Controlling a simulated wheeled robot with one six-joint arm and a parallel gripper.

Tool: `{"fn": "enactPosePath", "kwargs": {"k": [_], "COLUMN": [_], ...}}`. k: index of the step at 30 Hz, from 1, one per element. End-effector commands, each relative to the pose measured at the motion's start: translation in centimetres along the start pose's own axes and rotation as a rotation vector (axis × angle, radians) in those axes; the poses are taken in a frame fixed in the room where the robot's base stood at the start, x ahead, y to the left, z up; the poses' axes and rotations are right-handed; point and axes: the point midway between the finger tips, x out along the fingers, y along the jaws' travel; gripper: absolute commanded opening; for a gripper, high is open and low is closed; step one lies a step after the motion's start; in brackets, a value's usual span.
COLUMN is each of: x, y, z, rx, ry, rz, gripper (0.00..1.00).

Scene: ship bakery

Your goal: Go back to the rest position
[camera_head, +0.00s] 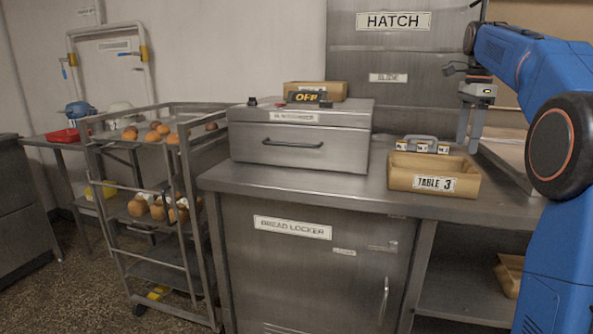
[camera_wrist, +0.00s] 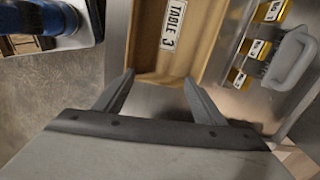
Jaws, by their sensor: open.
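My gripper (camera_head: 468,140) hangs from my blue arm at the right of the head view, above the back right of the counter. Its fingers point down. In the wrist view my gripper (camera_wrist: 159,78) shows two fingers spread apart with nothing between them. A wooden tray labelled "TABLE 3" (camera_head: 405,180) stands on the counter, in front of and to the left of the gripper. It also shows past the fingertips in the wrist view (camera_wrist: 146,65). The visible part of its inside looks empty.
A grey holder with several yellow-edged tags (camera_head: 422,142) stands behind the tray. A steel slicer-like box (camera_head: 300,140) marked "OFF" stands to the left on the counter (camera_head: 360,190). A rack (camera_head: 187,185) with bread stands further left. The hatch (camera_head: 395,65) is behind.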

Motion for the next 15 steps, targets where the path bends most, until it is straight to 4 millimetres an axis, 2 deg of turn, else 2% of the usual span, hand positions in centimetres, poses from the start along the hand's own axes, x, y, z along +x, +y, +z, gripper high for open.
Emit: {"fn": "enactPosePath", "kwargs": {"k": [10,15], "x": [0.3,1.0], "y": [3.5,6.6], "z": [1.9,3.3], "rx": [-0.157,-0.29], "ry": [0.004,0.011], "rz": [-0.035,-0.065], "gripper": [0.64,0.64]}}
